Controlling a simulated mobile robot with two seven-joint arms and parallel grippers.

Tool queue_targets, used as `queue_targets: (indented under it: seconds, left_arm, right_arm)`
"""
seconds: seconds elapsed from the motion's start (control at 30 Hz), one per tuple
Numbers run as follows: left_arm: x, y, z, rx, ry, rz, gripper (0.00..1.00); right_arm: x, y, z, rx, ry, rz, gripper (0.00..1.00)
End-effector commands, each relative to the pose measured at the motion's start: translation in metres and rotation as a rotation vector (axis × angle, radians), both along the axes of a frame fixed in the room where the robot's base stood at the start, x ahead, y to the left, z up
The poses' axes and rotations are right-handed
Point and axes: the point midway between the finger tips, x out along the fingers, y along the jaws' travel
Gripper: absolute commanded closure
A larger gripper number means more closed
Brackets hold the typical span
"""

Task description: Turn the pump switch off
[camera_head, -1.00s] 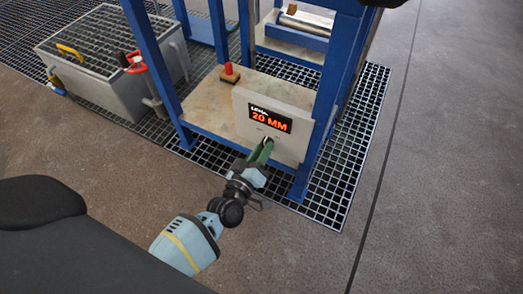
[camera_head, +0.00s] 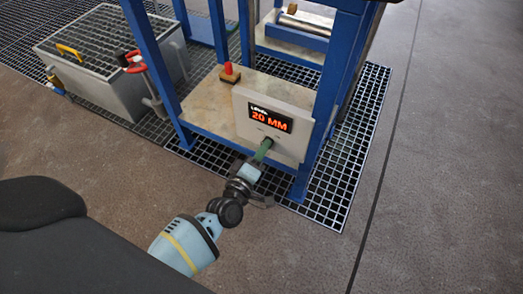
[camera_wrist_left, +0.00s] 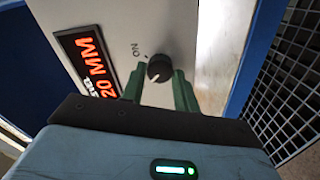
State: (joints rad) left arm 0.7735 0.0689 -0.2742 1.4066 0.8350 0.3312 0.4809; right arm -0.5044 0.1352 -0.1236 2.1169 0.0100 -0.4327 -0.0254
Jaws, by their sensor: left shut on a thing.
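The pump switch is a round black knob (camera_wrist_left: 159,69) on a pale panel (camera_head: 298,146), with the word ON printed beside it in the left wrist view. A light mark shows on the knob, but I cannot read its setting for sure. The panel's display (camera_head: 270,119) reads 20 MM in orange; it also shows in the left wrist view (camera_wrist_left: 88,62). My left gripper (camera_head: 265,146) has its green fingers on either side of the knob and is shut on it. In the head view the fingers hide the knob. My right gripper is not in view.
Blue frame posts (camera_head: 323,90) stand beside the panel. A red-topped part (camera_head: 229,73) sits on the frame's shelf behind it. A grey tank (camera_head: 110,75) with a red valve handle (camera_head: 135,62) stands left. Open floor (camera_head: 445,150) lies right.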

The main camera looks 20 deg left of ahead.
Motion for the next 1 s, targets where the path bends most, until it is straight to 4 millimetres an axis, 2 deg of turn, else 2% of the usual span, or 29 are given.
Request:
queue_targets:
  seconds: [0.27,0.3,0.43,0.77,0.87,1.0]
  left_arm:
    - [0.0,0.001,0.0,-0.002,-0.001,0.002,0.92]
    - [0.0,0.001,0.0,-0.002,-0.001,0.002,0.66]
    - [0.0,0.001,0.0,-0.001,0.0,0.001,0.49]
    - [-0.002,0.0,0.0,0.0,0.001,0.0,0.48]
    - [-0.011,0.001,0.0,0.001,0.003,0.0,0.48]
    - [-0.033,0.002,0.001,0.002,0.002,0.0,0.48]
  right_arm:
    - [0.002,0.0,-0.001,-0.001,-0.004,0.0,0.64]
    - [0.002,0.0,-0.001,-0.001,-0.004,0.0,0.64]
    - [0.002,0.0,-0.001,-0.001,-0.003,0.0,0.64]
    - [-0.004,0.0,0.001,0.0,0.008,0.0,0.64]
    - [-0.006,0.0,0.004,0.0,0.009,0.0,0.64]
    - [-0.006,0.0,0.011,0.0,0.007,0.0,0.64]
